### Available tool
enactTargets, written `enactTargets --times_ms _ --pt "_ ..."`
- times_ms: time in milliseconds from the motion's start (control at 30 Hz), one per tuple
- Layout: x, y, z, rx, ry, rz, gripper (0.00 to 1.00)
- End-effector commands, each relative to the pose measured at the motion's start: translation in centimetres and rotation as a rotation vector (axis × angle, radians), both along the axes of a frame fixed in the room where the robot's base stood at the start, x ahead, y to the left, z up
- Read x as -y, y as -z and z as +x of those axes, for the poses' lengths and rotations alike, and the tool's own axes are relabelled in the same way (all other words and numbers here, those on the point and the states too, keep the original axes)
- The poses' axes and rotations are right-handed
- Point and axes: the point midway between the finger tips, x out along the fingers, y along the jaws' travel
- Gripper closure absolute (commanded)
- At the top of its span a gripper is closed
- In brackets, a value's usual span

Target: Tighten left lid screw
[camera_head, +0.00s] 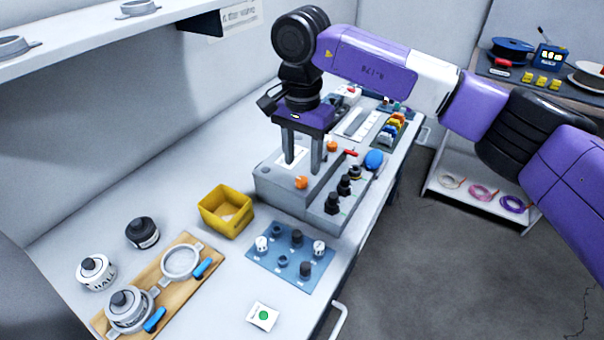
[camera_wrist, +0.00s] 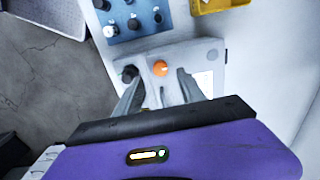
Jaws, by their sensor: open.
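A grey box (camera_head: 262,184) with a lid stands on the bench, and its corner shows in the wrist view (camera_wrist: 210,52). Two orange screw knobs are on it: the left one (camera_head: 301,182) at the near end and another (camera_head: 331,146) farther back. My gripper (camera_head: 302,168) points down over the near end of the box, fingers apart and empty, just above the left orange knob. In the wrist view one orange knob (camera_wrist: 160,68) shows between and just beyond the fingertips (camera_wrist: 160,77). I see no contact with it. The knob's seating is too small to judge.
Black knobs (camera_head: 344,185) stand on the box's right side, close to the gripper. A blue panel with several knobs (camera_head: 262,268), a yellow bin (camera_head: 226,230) and a wooden board with ring holders (camera_head: 205,290) lie nearer. A blue round thing (camera_head: 374,160) is at the right.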

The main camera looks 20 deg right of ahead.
Motion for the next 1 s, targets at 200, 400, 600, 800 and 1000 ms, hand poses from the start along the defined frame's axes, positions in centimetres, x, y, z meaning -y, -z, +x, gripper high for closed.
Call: enactTargets --times_ms 200,400,600,800,1000 --pt "-0.1 3.3 -0.1 -0.002 0.000 0.003 0.53" --pt "-0.1 4.8 0.0 0.000 0.001 0.002 0.53" --pt "-0.1 5.0 0.0 0.000 0.001 0.001 0.53" --pt "-0.1 5.0 0.0 0.001 0.001 0.002 0.75" --pt "-0.1 5.0 0.0 0.000 0.001 0.003 1.00"
